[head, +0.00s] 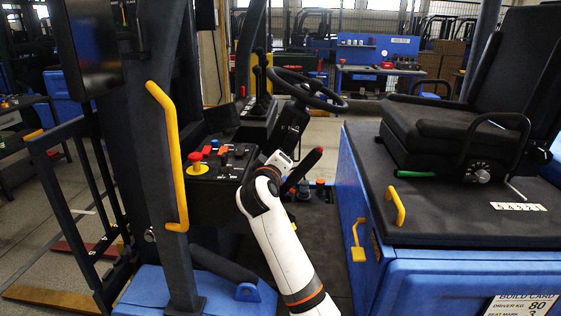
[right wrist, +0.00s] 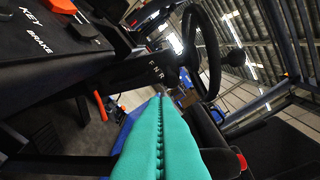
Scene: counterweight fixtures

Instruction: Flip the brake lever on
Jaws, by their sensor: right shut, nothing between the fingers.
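The label BRAKE (right wrist: 40,40) shows on the black control panel in the right wrist view, beside the label KEY. An orange-red switch (right wrist: 78,31) and a dark control stand near these labels. In the head view the panel carries a red mushroom button (head: 195,158) and several small red and dark switches. A long red-and-dark lever (head: 303,170) rises just right of my right wrist. I cannot tell which control is the brake lever or its position. My right gripper (right wrist: 160,96), with teal fingers, is shut and empty; the head view hides its fingertips. My left gripper is out of view.
A steering wheel (head: 308,88) stands beyond the panel. A yellow grab rail (head: 170,155) is on the left post. A black seat (head: 450,120) on a blue base fills the right. Open floor space lies between the panel and the seat base.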

